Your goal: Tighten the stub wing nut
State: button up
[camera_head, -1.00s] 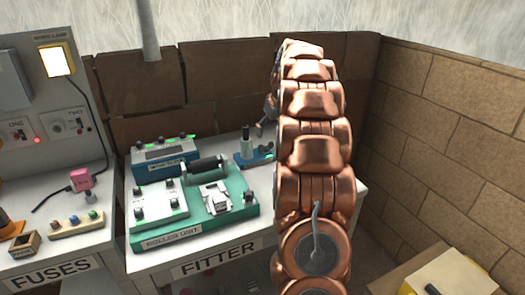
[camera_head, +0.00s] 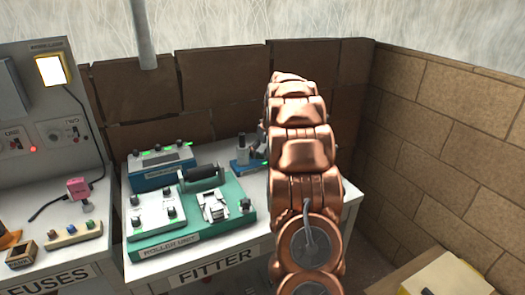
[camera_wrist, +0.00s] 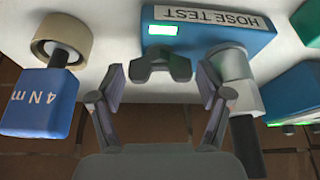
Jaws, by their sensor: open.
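A dark grey wing nut (camera_wrist: 160,65) with two lobes shows in the wrist view, at the edge of the blue HOSE TEST block (camera_wrist: 215,40). My gripper (camera_wrist: 160,82) is open, with one finger to the left of the wing nut and one to the right. A gap shows on each side, and nothing is held. The blue block also shows in the head view (camera_head: 243,167). There my copper arm hides the wing nut.
A blue "4 N m" block (camera_wrist: 38,105) with a beige round end stands left in the wrist view. A grey cylinder (camera_wrist: 232,65) with a dark lower part is close to the right finger. The teal roller unit (camera_head: 235,215) stands on the fitter bench.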

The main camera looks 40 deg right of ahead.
jog(key=shift+c, duration=0.4)
jog(key=c, duration=0.8)
jog(key=shift+a+m, duration=0.15)
jog(key=shift+m, duration=0.25)
jog(key=shift+m+h+b, duration=0.3)
jog(key=shift+m+b, duration=0.05)
jog(key=shift+m, duration=0.05)
jog(key=o, duration=0.9)
jog(key=shift+r, duration=0.1)
